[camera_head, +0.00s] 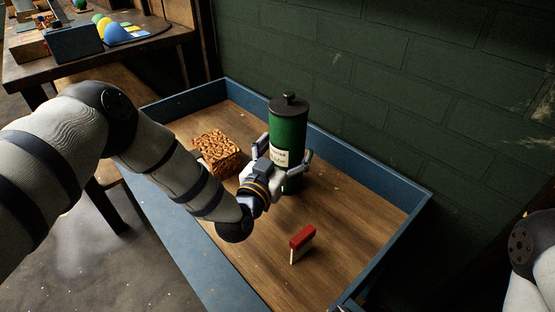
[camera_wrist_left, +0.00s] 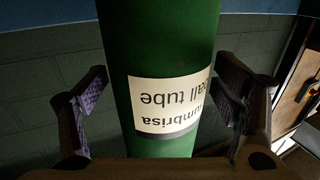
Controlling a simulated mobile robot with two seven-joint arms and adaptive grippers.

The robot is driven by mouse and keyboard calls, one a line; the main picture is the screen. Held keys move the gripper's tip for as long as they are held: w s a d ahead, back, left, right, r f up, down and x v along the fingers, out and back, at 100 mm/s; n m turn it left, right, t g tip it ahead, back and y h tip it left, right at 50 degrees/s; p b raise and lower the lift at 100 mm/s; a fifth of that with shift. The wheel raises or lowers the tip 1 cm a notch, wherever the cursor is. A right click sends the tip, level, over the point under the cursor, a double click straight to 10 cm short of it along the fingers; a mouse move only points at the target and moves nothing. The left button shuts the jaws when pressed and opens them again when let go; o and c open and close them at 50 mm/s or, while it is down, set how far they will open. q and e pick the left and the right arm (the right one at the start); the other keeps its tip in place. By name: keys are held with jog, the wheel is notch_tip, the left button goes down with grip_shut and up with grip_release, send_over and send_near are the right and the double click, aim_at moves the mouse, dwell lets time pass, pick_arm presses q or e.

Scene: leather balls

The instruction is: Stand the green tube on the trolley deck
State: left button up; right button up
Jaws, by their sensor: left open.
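The green tube (camera_head: 287,128), with a black knobbed lid and a pale label, is upright over the trolley deck (camera_head: 345,205) near the back wall of the blue-rimmed trolley. Its base is partly hidden behind my left gripper, but it appears to rest on the deck. My left gripper (camera_head: 284,160) is open with its fingers on either side of the tube. The left wrist view shows the tube (camera_wrist_left: 160,45) between the two spread fingers, with a gap on each side. My right gripper is out of the picture.
A brown patterned block (camera_head: 217,152) sits on the deck left of the tube. A small red and white block (camera_head: 301,242) stands nearer the front. A blue rim (camera_head: 385,166) encloses the deck, and a green brick wall (camera_head: 360,70) rises behind. A cluttered table (camera_head: 150,42) stands at the upper left.

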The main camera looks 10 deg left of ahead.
pick_arm(q)
jog(key=s+a+p, duration=0.1)
jog(key=s+a, duration=0.1)
jog(key=s, duration=0.9)
jog(key=shift+a, duration=0.1)
